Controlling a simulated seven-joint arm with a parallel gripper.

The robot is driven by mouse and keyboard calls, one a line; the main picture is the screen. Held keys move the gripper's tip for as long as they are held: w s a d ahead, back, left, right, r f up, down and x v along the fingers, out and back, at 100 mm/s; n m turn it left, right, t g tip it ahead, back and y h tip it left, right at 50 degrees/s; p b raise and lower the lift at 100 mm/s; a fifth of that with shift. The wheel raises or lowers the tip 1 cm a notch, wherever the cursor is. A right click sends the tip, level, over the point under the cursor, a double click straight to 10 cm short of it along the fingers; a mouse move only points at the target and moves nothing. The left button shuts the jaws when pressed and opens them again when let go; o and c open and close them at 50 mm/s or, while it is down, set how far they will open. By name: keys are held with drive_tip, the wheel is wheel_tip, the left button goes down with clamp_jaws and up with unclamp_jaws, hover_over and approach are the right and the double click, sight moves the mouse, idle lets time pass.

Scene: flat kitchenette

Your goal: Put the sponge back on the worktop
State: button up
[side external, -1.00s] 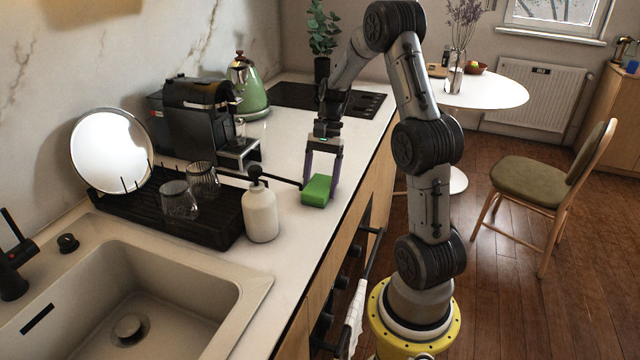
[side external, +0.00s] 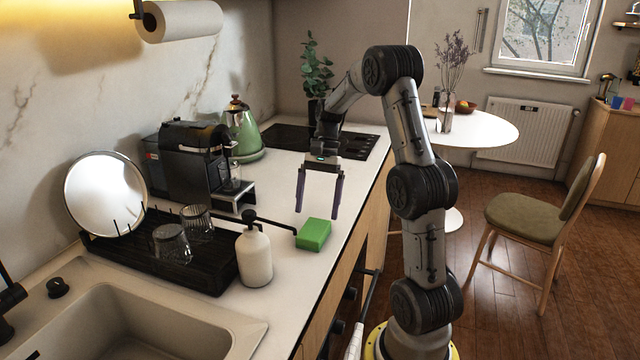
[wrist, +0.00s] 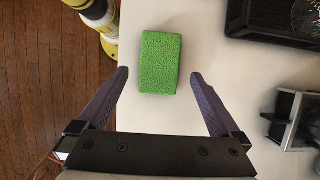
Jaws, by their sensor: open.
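The green sponge (side external: 313,234) lies flat on the white worktop (side external: 300,272), near its front edge and just right of the soap dispenser. In the wrist view the sponge (wrist: 160,62) lies ahead of the fingertips, between their lines. My gripper (side external: 318,213) is open and empty above the worktop, apart from the sponge and a little behind it in the side view. Both purple fingers of the gripper (wrist: 158,80) show in the wrist view, spread wider than the sponge. Nothing hides the sponge.
A white soap dispenser (side external: 254,256) with a dark spout stands left of the sponge. A black drying rack (side external: 165,255) with glasses and the coffee machine (side external: 195,165) stand further left. Worktop behind the sponge, towards the hob (side external: 290,138), is clear.

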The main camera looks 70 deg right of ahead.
drive_tip(key=v, duration=0.6)
drive_tip(key=a+r+n+h, duration=0.2)
drive_tip(key=a+r+n, duration=0.25)
drive_tip(key=a, duration=0.55)
drive_tip(key=s+a+n+t+h, duration=0.1)
drive_tip(key=s+a+n+t, duration=0.1)
drive_tip(key=s+a+n, duration=0.3)
drive_tip(key=s+a+f+n+t+h, duration=0.1)
drive_tip(key=s+a+n+t, duration=0.2)
drive_tip(key=s+a+n, duration=0.3)
drive_tip(key=a+n, duration=0.2)
drive_tip(key=a, duration=0.3)
drive_tip(key=shift+a+f+t, duration=0.2)
drive_tip(key=shift+f+t, duration=0.1)
drive_tip(key=shift+f, duration=0.05)
drive_tip(key=shift+n, duration=0.25)
